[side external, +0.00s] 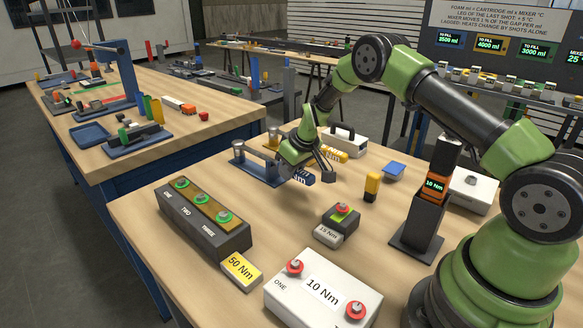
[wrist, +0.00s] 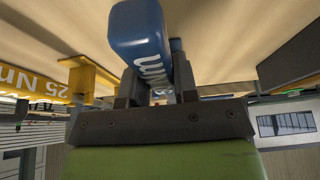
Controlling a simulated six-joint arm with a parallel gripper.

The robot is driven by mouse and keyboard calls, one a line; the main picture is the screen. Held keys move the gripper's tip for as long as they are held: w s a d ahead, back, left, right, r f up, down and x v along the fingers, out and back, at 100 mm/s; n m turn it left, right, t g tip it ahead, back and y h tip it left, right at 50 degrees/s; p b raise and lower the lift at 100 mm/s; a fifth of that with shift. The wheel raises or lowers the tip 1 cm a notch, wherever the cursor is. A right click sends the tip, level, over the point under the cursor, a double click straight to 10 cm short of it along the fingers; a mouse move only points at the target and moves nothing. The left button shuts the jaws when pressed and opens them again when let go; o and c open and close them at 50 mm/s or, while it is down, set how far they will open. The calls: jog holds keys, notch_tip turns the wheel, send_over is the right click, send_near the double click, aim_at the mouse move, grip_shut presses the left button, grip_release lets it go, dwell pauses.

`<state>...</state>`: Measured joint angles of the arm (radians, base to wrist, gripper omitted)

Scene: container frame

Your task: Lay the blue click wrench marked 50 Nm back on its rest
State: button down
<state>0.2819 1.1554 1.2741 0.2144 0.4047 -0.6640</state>
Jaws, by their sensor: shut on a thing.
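My gripper (side external: 308,170) is shut on the blue click wrench (side external: 302,178), low over the table. In the wrist view the blue wrench (wrist: 140,30) lies between my two fingers (wrist: 155,90). Only "Nm" of its white marking can be read; the number is hidden. A blue stand with upright posts (side external: 258,170) is just left of the wrench; I cannot tell whether they touch or whether this is its rest. Much of the wrench is hidden by my gripper in the side view.
A yellow wrench marked 25 Nm (wrist: 30,80) lies close by with a yellow bracket (wrist: 90,76). A dark box with green buttons (side external: 205,215), a 15 Nm block (side external: 338,222) and a white 10 Nm box (side external: 322,292) stand nearer. A yellow-and-black piece (side external: 371,187) stands at right.

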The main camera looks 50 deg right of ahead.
jog(key=c, duration=0.8)
grip_release()
jog(key=shift+f, duration=0.1)
jog(key=v, duration=1)
notch_tip(320, 180, up, 6)
